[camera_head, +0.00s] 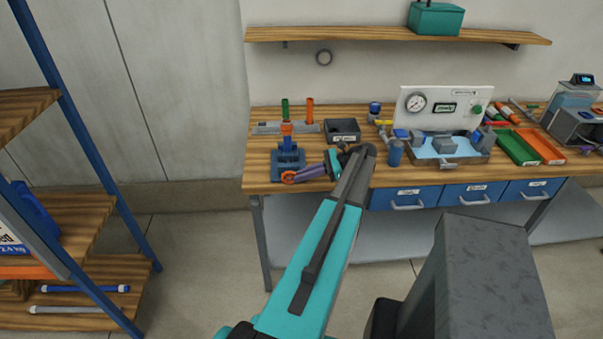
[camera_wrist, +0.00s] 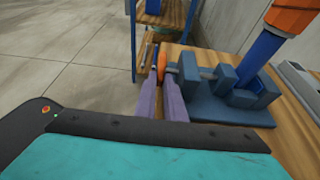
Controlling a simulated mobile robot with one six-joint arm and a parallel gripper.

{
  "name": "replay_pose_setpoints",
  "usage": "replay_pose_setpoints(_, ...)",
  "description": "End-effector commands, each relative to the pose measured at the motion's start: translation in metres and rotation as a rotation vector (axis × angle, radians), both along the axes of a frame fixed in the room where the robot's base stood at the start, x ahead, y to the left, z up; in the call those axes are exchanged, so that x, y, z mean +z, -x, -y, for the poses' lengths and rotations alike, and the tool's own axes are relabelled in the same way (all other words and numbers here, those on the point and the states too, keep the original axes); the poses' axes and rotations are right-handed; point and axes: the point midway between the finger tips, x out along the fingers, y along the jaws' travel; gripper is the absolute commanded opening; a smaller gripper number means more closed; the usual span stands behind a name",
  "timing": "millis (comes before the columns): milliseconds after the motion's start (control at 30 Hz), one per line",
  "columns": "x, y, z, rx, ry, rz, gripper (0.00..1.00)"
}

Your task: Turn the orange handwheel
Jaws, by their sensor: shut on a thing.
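The orange handwheel (camera_head: 289,177) is at the front left of the bench, on the front of a blue fixture (camera_head: 287,160). In the wrist view the handwheel (camera_wrist: 161,61) shows nearly edge-on as a thin orange disc beside the blue fixture (camera_wrist: 222,95). My gripper (camera_head: 298,175) reaches it from the right with its purple fingers. In the wrist view my gripper (camera_wrist: 162,76) has its two fingertips on either side of the wheel's rim and is shut on it. The fingertips hide part of the rim.
A blue column with an orange top (camera_head: 287,129) rises from the fixture. A black bin (camera_head: 342,131) stands behind my gripper. A blue basin (camera_head: 448,148) and green and orange trays (camera_head: 516,147) lie to the right. A shelf rack (camera_head: 75,215) stands left, across open floor.

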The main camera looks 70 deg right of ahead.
Motion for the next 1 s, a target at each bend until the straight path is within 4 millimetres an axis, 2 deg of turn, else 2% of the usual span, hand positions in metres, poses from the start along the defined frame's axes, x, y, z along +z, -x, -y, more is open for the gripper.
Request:
replay_pose_setpoints(233, -0.0024, 0.0011, 0.0011, -0.001, -0.023, 0.065, 0.0)
replay_pose_setpoints(667, -0.0027, 0.0009, 0.0007, -0.001, -0.026, 0.072, 0.0)
replay_pose_setpoints(700, -0.0027, 0.0008, 0.0006, -0.001, -0.026, 0.072, 0.16)
replay_pose_setpoints(767, -0.0029, 0.0007, 0.0006, -0.001, -0.026, 0.071, 0.26)
replay_pose_setpoints(1000, -0.0033, 0.0006, 0.0003, 0.0, -0.028, 0.071, 0.28)
